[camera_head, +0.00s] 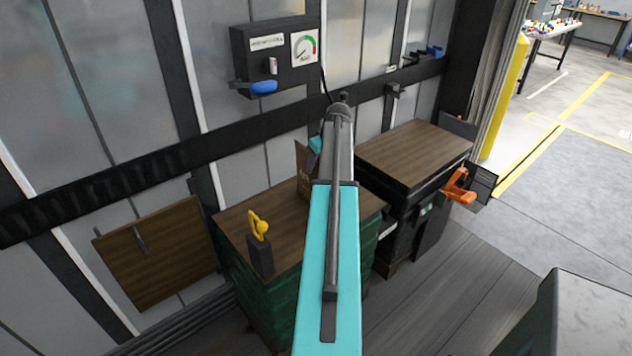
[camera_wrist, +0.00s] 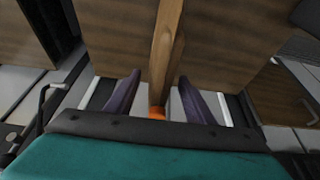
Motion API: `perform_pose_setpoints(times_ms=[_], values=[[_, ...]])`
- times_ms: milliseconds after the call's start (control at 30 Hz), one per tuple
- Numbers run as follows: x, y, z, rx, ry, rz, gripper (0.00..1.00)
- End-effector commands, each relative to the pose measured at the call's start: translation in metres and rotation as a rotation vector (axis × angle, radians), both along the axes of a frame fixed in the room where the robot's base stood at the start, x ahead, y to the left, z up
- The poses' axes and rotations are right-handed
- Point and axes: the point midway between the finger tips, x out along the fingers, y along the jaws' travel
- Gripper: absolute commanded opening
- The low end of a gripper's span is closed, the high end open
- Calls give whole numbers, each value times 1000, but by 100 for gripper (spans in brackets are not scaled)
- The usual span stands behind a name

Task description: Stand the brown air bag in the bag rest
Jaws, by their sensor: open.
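The brown air bag (camera_head: 302,172) stands upright on the left wooden crate top, partly hidden behind my arm. In the wrist view the bag (camera_wrist: 166,45) shows as a narrow brown strip, edge-on, with an orange part at its near end. My gripper (camera_wrist: 159,78) is open, its two dark purple fingers on either side of the strip with gaps visible. In the head view only a teal bit of my gripper (camera_head: 314,150) shows beside the bag. I cannot make out the bag rest for certain.
A yellow tool (camera_head: 259,225) stands in a dark holder (camera_head: 260,258) on the left crate's front edge. A second crate (camera_head: 415,155) stands to the right, with an orange tool (camera_head: 460,187) beside it. A gauge box (camera_head: 275,55) hangs on the wall.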

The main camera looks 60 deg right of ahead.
Motion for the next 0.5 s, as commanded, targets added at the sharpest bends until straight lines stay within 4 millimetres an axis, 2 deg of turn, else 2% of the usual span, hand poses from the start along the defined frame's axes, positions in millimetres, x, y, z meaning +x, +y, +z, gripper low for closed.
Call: perform_pose_setpoints(times_ms=[233,500], values=[[8,-2,-18,0,0,0,48],[9,-2,-22,0,0,0,48]])
